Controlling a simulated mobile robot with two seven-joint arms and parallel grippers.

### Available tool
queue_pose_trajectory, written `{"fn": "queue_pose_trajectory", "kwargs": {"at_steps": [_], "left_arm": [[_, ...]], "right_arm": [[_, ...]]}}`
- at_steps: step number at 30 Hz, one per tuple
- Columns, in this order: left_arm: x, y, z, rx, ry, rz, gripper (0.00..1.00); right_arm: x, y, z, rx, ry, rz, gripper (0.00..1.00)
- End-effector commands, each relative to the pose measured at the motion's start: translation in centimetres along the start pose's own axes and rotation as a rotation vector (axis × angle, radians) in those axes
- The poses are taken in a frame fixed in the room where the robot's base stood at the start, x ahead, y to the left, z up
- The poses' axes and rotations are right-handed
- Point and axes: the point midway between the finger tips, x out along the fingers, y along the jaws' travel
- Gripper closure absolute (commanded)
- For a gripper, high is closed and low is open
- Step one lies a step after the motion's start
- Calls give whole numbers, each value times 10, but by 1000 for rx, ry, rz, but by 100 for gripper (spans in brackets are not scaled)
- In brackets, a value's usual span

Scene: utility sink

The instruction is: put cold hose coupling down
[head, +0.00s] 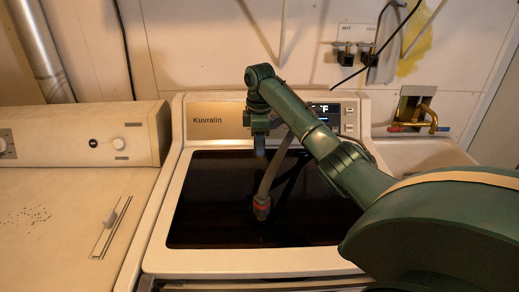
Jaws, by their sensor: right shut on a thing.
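My right gripper (259,139) points down over the back of the washer's dark glass lid (215,205). It is shut on the cold hose coupling, a small blue-grey piece (260,152) at its fingertips, which shows above the glass. The fingers hide most of it, and my right arm covers part of the area behind. A grey hose (272,170) comes out from behind my arm and ends in a red-banded coupling (262,206) over the lid; I cannot tell if that end touches the glass. My left gripper is not in view.
The washer's control panel (207,107) rises behind the lid. Two wall taps (356,54) sit above, with a brass faucet (420,113) over the pale sink (425,153) at right. A second appliance (65,215) stands at left. The lid's left half is clear.

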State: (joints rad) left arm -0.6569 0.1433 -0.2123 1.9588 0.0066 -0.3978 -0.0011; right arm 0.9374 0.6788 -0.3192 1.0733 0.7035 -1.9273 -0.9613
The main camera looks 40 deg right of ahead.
Motion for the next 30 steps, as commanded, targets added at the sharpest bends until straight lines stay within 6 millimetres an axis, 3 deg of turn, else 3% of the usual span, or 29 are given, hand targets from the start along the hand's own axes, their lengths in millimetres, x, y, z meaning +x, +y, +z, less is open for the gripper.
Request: {"fn": "queue_pose_trajectory", "kwargs": {"at_steps": [4,14,15,23,30], "left_arm": [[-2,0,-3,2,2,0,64],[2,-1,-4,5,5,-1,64],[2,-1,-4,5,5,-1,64],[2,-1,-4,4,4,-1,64],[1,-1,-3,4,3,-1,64]], "right_arm": [[20,-1,0,0,-2,-3,100],[24,0,0,0,-1,-1,100],[25,0,0,0,-1,-1,70],[24,0,0,0,-1,-1,50],[23,0,0,0,0,-1,50]]}}
